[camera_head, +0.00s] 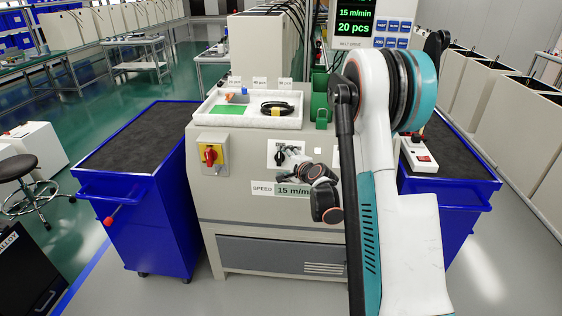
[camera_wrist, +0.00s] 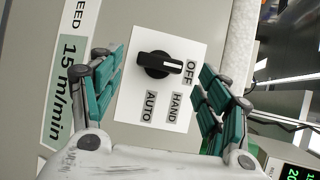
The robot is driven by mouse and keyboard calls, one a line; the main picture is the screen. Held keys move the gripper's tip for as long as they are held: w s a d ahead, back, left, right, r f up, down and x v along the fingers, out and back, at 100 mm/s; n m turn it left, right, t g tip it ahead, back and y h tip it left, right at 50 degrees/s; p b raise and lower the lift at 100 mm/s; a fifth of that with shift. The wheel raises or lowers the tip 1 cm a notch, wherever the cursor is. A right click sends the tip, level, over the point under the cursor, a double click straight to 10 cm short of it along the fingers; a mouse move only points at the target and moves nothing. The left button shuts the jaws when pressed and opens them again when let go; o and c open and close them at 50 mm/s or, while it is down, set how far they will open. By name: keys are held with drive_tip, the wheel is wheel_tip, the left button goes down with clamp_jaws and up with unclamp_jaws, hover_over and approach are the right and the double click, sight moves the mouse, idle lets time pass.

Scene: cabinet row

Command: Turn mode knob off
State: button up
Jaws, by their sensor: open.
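The mode knob (camera_wrist: 154,64) is black with a white mark at its right end, on a white plate (camera_wrist: 125,105) labelled OFF, HAND and AUTO. In the wrist view its white mark points right, at the OFF label (camera_wrist: 190,71). My gripper (camera_wrist: 161,68) is open, with one teal finger on each side of the knob. Gaps show between the fingers and the knob, so they look apart from it. In the head view my gripper (camera_head: 290,160) is at the machine's front panel, where the knob is small and partly covered by it.
A red and yellow switch (camera_head: 210,155) sits left on the same panel. The SPEED label (camera_head: 262,188) is just below my gripper. A tray (camera_head: 212,118) with parts stands on top. Blue carts (camera_head: 165,210) flank the machine. A display (camera_head: 357,22) rises behind.

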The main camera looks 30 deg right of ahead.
drive_tip(key=v, duration=0.8)
